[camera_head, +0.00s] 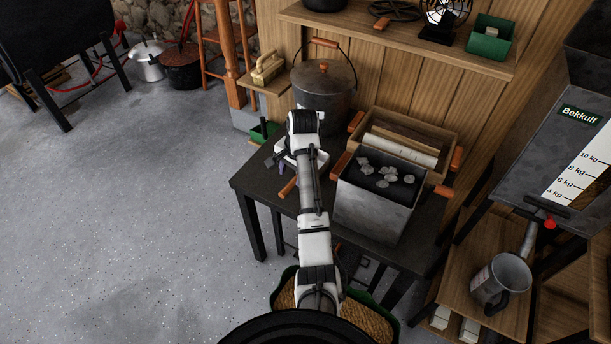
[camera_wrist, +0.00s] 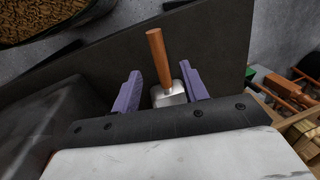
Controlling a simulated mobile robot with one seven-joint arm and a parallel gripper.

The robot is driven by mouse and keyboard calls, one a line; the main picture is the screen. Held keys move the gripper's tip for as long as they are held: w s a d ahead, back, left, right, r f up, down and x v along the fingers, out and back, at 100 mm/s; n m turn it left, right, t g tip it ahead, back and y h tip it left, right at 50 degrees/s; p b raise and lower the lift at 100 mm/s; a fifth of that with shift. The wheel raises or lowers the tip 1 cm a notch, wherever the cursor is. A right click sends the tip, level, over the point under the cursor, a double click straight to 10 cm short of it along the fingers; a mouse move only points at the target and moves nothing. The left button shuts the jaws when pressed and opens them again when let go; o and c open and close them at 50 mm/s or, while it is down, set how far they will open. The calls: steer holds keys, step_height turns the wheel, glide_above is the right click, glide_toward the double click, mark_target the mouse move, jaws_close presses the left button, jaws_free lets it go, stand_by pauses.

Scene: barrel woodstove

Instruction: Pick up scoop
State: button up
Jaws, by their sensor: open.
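The scoop has a wooden handle (camera_head: 288,187) that sticks out over the dark table, left of my arm in the head view. In the wrist view the scoop (camera_wrist: 160,57) shows its brown handle and a light metal part between my two purple fingers. My gripper (camera_wrist: 160,70) is open, with one finger on each side of the scoop and gaps visible on both sides. In the head view my gripper (camera_head: 283,168) is mostly hidden by my own wrist. The rest of the scoop is hidden behind the gripper body.
The dark table (camera_head: 250,186) holds a grey metal bin (camera_head: 372,210) with grey lumps, right of my arm. A wooden crate (camera_head: 440,130) and a lidded pot (camera_head: 324,87) stand behind. A small green container (camera_head: 262,132) is at the table's back left. Open floor lies left.

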mark_target(289, 185)
steer(key=f, duration=0.2)
steer(key=f+p, duration=0.1)
steer(key=f, duration=0.2)
steer(key=w+a+f+p, duration=0.1)
steer(key=f, duration=0.2)
jaws_close()
